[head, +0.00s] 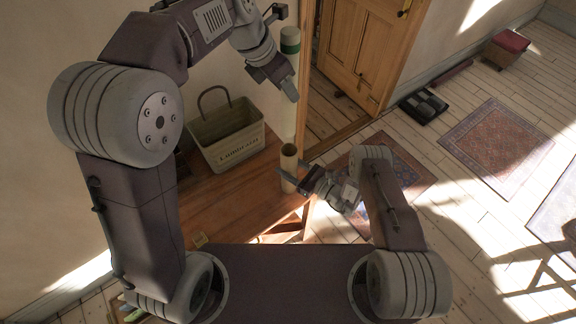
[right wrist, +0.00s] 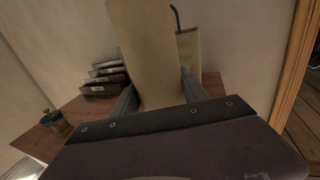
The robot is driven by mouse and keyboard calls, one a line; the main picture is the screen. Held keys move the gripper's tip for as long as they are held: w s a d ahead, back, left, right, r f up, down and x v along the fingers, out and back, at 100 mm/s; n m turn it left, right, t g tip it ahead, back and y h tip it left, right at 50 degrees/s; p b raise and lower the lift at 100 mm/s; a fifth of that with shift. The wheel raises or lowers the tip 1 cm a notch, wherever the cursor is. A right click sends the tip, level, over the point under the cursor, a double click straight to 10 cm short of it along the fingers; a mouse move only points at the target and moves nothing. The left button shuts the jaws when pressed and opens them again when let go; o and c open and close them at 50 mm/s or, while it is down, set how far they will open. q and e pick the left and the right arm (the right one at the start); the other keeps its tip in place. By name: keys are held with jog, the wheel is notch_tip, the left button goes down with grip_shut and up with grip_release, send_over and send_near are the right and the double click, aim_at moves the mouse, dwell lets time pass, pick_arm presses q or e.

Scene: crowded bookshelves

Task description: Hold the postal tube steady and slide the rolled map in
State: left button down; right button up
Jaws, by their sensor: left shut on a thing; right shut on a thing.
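The rolled map (head: 288,118) is a pale upright roll with a green band near its top. My left gripper (head: 284,84) is shut on it, with part of the roll showing above and below the fingers. The postal tube (head: 289,160) is a tan, open-topped cylinder standing upright at the table's right edge. My right gripper (head: 291,180) is shut around the tube. In the right wrist view, the tube (right wrist: 155,50) rises between both fingers (right wrist: 158,95). The map's lower end is close above the tube's dark mouth; I cannot tell the exact gap.
A lettered basket (head: 228,140) with a raised handle stands on the wooden table (head: 225,200), left of the tube. The right wrist view shows stacked dark trays (right wrist: 106,77) and a small potted plant (right wrist: 55,122). A door frame (head: 308,80) is close on the right.

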aim_at(283, 107)
pick_arm(q)
jog(key=shift+f, duration=3.85)
notch_tip(283, 107, down, 14)
dwell(3.5)
